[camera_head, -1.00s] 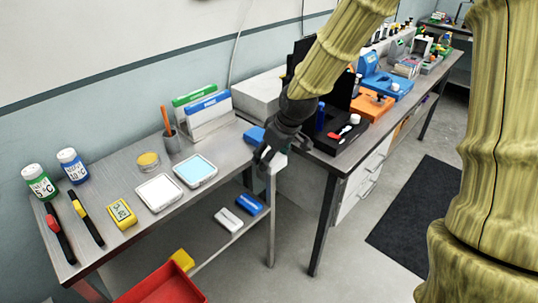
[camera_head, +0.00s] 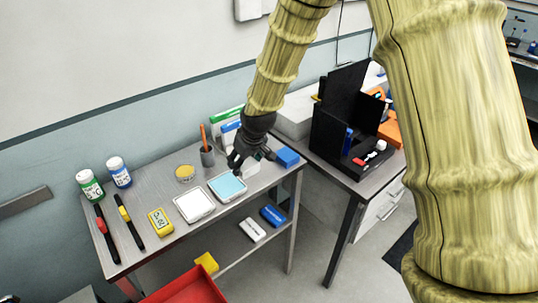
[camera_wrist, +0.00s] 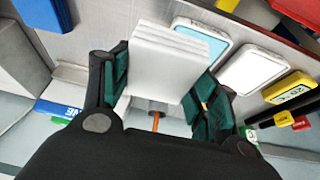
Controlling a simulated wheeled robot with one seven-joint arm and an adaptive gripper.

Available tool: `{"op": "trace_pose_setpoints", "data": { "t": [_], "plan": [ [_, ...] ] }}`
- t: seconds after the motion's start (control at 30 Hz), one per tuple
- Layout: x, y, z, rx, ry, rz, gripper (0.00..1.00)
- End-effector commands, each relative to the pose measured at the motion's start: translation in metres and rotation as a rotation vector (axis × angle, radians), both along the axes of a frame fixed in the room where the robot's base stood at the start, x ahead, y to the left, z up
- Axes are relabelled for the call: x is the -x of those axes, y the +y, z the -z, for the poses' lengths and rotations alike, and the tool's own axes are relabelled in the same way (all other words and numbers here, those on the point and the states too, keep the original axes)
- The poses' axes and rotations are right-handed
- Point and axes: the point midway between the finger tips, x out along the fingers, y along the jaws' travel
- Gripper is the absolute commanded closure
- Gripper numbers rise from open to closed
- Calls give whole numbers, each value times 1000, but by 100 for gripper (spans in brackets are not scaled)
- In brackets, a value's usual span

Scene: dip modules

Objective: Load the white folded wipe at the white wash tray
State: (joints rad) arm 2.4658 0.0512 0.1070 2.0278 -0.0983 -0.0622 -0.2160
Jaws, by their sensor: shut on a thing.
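My gripper (camera_head: 240,165) is shut on the white folded wipe (camera_wrist: 170,62), a layered white block that sits between the dark green finger pads in the wrist view. In the head view the wipe (camera_head: 251,169) is partly hidden by the fingers, just behind and right of the light-blue tray. The white wash tray (camera_head: 194,205) lies flat on the steel bench, left of the light-blue tray (camera_head: 227,187), and looks empty. In the wrist view the white tray (camera_wrist: 251,69) is right of the held wipe, apart from it.
A blue block (camera_head: 288,157) lies at the bench's right end. A pen cup (camera_head: 207,156) and upright boxes (camera_head: 227,126) stand behind. A yellow timer (camera_head: 160,222) is left of the white tray. A red bin (camera_head: 190,288) stands below in front.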

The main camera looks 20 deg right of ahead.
Motion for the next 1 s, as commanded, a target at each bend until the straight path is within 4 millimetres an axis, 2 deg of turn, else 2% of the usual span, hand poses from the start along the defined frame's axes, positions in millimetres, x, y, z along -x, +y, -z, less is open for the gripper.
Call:
{"op": "trace_pose_setpoints", "data": {
  "t": [0.03,0.1,0.3,0.67,1.0],
  "plan": [
    [-4,13,-6,0,2,-5,59],
    [-8,28,-5,-5,4,-7,59],
    [-13,55,-1,-15,6,-9,59],
    [-14,61,13,-18,8,-8,59],
    [-14,61,41,-19,7,-7,59]
  ]
}}
